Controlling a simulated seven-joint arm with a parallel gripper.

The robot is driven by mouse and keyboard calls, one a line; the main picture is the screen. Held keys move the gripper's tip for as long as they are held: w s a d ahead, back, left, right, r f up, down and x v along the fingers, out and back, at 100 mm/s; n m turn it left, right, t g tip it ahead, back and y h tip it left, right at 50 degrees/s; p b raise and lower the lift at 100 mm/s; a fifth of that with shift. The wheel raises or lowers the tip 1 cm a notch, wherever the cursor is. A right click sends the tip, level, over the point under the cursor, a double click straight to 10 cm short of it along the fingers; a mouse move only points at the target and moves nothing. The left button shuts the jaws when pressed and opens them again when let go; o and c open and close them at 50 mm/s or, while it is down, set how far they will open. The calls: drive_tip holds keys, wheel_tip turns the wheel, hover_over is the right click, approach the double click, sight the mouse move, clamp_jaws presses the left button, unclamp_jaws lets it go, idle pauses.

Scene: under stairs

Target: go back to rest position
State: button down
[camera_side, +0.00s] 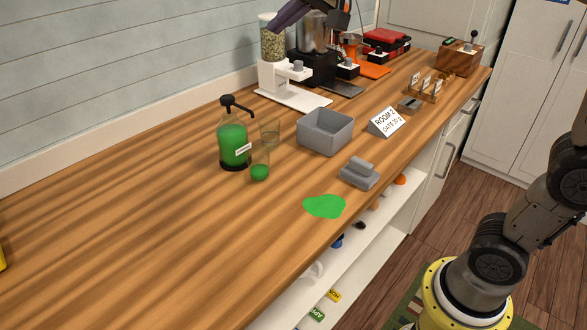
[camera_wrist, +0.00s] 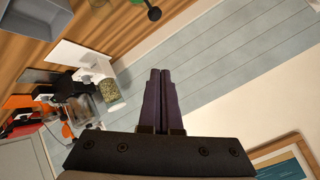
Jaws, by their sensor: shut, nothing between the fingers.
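My gripper (camera_wrist: 160,92) shows in the wrist view with its two dark purple fingers pressed together and nothing between them. In the side view my gripper (camera_side: 285,16) is at the top edge, above the counter's back and close to the grain dispenser (camera_side: 273,45). Its fingers look raised above the dispenser's level, and I cannot tell the gap. The dispenser also shows in the wrist view (camera_wrist: 110,94), left of my fingers. The wooden counter (camera_side: 130,220) lies below.
A green pump bottle (camera_side: 233,140), two glasses (camera_side: 260,168), a grey bin (camera_side: 325,132), a grey block-like item (camera_side: 360,173) and a sign (camera_side: 386,122) stand on the counter. A green spill (camera_side: 324,206) lies near the front edge.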

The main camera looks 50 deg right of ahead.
drive_tip(key=s+d+f+n+g, duration=0.15)
drive_tip(key=s+f, duration=0.25)
drive_tip(key=s, duration=0.5)
drive_tip(key=s+d+f+n, duration=0.1)
drive_tip(key=s+f+n, duration=0.15)
drive_tip(key=s, duration=0.75)
drive_tip(key=s+f+n+g, duration=0.3)
drive_tip(key=s+f, duration=0.7)
drive_tip(key=f, duration=0.3)
drive_tip(key=shift+s+n+h, duration=0.25)
drive_tip(key=shift+n+h, duration=0.05)
drive_tip(key=shift+n, duration=0.1)
